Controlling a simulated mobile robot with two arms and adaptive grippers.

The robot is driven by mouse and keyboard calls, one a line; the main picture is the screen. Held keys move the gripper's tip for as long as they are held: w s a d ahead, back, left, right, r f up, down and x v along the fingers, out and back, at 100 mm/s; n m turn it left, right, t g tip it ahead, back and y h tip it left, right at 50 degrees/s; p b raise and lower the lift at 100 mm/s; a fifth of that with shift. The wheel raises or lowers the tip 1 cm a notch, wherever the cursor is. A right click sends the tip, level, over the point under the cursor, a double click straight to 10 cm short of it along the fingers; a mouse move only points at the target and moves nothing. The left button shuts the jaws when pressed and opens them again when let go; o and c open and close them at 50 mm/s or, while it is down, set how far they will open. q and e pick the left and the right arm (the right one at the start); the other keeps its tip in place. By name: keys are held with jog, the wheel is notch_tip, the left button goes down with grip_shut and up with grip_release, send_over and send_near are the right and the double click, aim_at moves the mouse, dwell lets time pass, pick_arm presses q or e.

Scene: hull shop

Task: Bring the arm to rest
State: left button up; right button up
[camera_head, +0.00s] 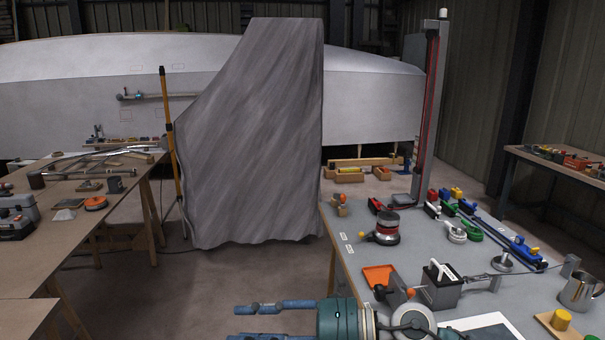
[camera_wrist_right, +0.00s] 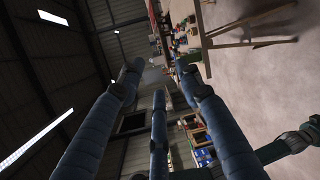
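My right gripper (camera_head: 240,324) shows at the bottom middle of the head view. Its blue fingers point left, and its arm comes in from the right. In the right wrist view its three blue fingers (camera_wrist_right: 160,82) stand apart with nothing between them. The gripper is open and empty, in front of the grey bench's near left corner. My left arm and left gripper are not in the head view.
The grey bench (camera_head: 352,254) on the right holds a sander (camera_head: 386,229), an orange tray (camera_head: 379,275) and a metal jug (camera_head: 578,291). A brown workbench (camera_head: 75,240) stands left. A grey draped sheet (camera_head: 255,140) hangs behind. Floor (camera_head: 240,275) between the benches is clear.

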notch_tip(320, 180, up, 8)
jog(key=w+d+r+m+t+y, duration=0.1)
jog(key=w+d+m+t+y, duration=0.15)
jog(key=m+t, duration=0.55)
jog(key=w+d+f+m+t+h, duration=0.1)
jog(key=w+d+m+t+h, duration=0.1)
jog(key=d+m+t+h, duration=0.3)
jog(key=w+d+f+m+t+h, duration=0.1)
jog(key=w+d+m+t+h, duration=0.2)
jog(key=m, duration=0.5)
jog(key=s+d+f+m+g+h, duration=0.2)
jog(key=d+f+m+h, duration=0.35)
jog(key=d+f, duration=0.35)
jog(key=s+d+f+m+g+h, duration=0.25)
jog(key=d+f+m+h, duration=0.35)
jog(key=f, duration=0.4)
jog(key=s+d+f+m+g+y, duration=0.15)
jog(key=s+f+g, duration=0.5)
jog(key=s, duration=0.65)
jog(key=s+d+f+m+g+h, duration=0.1)
jog(key=s+d+f+m+g, duration=0.15)
jog(key=s+f, duration=0.9)
notch_tip(320, 180, down, 24)
jog(key=s+g, duration=0.2)
jog(key=s, duration=0.1)
jog(key=s+d+f+n+g, duration=0.1)
jog(key=s+d+f, duration=0.2)
jog(key=s+f, duration=1.4)
jog(key=shift+s+f, duration=0.25)
